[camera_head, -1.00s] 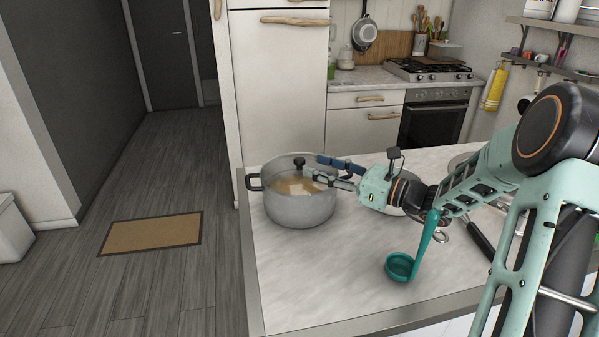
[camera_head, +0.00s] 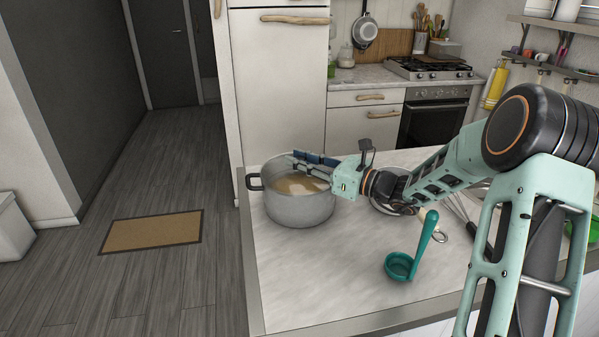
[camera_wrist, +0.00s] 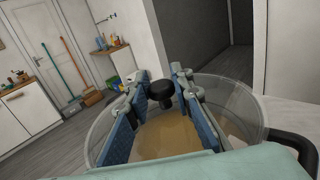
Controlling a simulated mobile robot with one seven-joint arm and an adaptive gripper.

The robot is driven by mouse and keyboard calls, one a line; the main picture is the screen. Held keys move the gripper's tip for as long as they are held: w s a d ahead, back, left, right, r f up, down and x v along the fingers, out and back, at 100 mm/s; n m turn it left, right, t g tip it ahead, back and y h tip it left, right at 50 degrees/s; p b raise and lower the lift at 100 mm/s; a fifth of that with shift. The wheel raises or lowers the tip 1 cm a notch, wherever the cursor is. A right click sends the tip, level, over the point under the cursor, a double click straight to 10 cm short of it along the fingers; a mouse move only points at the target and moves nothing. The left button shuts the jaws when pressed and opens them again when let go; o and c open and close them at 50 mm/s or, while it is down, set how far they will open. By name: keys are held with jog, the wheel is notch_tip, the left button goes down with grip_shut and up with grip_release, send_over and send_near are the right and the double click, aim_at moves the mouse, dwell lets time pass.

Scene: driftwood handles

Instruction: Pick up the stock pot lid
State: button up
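The stock pot (camera_head: 300,209) is a grey metal pot with dark side handles, standing at the left end of the counter. Its clear glass lid (camera_wrist: 240,103) sits on top, with tan contents visible through it. The lid's black knob (camera_wrist: 161,91) shows in the wrist view between the ends of my two blue-padded fingers; the fingers hide it in the head view. My gripper (camera_head: 298,160) reaches in from the right, low over the lid, with its fingers apart on either side of the knob. I see no clear grip on it.
A teal ladle (camera_head: 402,265) lies on the counter (camera_head: 330,290) right of the pot. A whisk (camera_head: 460,212) and a dark handle lie under and behind my arm. The counter front is clear. A stove (camera_head: 432,112) stands at the back.

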grip_shut()
jog(key=shift+r, duration=0.2)
